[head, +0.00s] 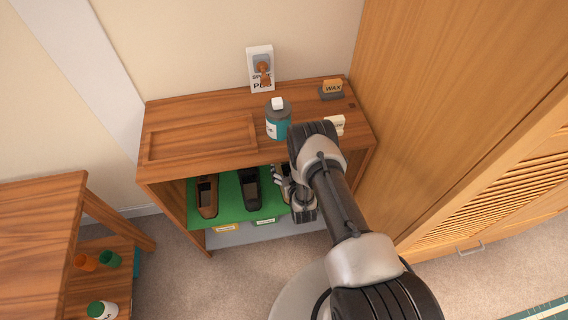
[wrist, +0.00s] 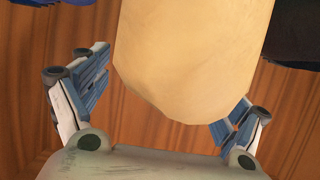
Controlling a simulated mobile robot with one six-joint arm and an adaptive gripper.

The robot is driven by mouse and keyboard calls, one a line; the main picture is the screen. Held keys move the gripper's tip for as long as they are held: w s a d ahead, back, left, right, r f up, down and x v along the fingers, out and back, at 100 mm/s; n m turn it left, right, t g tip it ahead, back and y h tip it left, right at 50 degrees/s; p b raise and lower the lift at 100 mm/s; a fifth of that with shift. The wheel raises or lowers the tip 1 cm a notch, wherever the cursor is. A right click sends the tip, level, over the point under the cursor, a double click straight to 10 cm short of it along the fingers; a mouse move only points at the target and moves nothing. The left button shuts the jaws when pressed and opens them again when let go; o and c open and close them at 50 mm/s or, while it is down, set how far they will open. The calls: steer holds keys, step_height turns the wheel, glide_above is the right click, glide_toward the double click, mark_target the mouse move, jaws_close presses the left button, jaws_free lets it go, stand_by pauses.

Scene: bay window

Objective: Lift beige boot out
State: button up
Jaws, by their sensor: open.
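The beige boot (wrist: 195,55) fills the middle of the wrist view, its rounded end toward my gripper. My gripper (wrist: 170,88) is open, with one finger on each side of the boot; gaps show between it and the fingers. In the head view my gripper (head: 283,181) reaches into the open shelf of the wooden cabinet (head: 195,155), at the right end of the row of boots. There my arm hides most of the beige boot.
A brown boot (head: 207,196) and a black boot (head: 249,189) stand on the green mat (head: 228,187) to the left. A wardrobe (head: 450,120) stands at right.

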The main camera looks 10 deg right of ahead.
steer(key=shift+w, duration=0.1)
steer(key=shift+c, duration=0.4)
steer(key=shift+r, duration=0.1)
steer(key=c, duration=1.9)
